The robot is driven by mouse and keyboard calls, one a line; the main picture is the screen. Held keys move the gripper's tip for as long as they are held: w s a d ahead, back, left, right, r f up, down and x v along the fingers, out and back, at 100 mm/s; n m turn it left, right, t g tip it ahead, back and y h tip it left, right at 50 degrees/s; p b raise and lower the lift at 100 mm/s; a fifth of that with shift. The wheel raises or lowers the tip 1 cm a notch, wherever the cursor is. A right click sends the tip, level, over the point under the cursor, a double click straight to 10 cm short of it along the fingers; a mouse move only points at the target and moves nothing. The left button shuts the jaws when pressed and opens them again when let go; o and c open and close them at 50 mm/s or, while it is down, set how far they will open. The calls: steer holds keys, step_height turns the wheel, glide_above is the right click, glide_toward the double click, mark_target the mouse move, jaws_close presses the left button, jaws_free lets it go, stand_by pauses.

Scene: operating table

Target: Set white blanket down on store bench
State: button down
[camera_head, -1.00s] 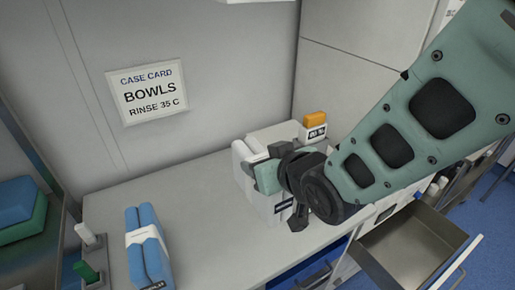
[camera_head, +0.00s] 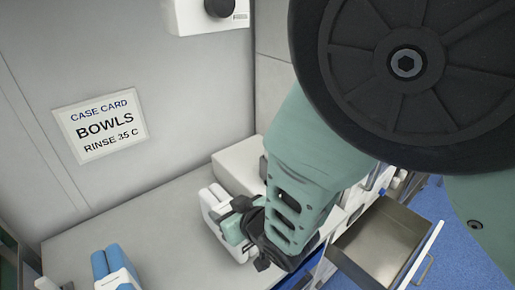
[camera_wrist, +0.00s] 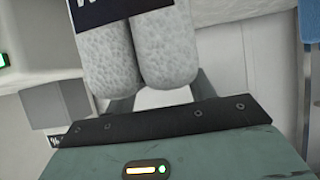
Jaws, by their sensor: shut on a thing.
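The white blanket (camera_head: 212,203) is a pair of pale rolls side by side, standing at the back right of the store bench (camera_head: 150,228). My gripper (camera_head: 236,222) is shut on it, coming from the right. In the wrist view the two fuzzy rolls of the white blanket (camera_wrist: 150,55) sit between my fingers, with a dark label at the top. The blanket is at or just over the bench top; I cannot tell whether it touches. My arm hides its right side.
A white box (camera_head: 238,163) stands close behind the blanket. A blue rolled bundle (camera_head: 118,268) lies at the front left of the bench. An open metal drawer (camera_head: 382,248) juts out at the right. A wall card (camera_head: 101,124) reads BOWLS. The bench middle is clear.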

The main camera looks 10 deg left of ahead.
steer(key=shift+f, duration=0.25)
steer(key=shift+f, duration=0.1)
steer(key=c, duration=0.5)
jaws_free()
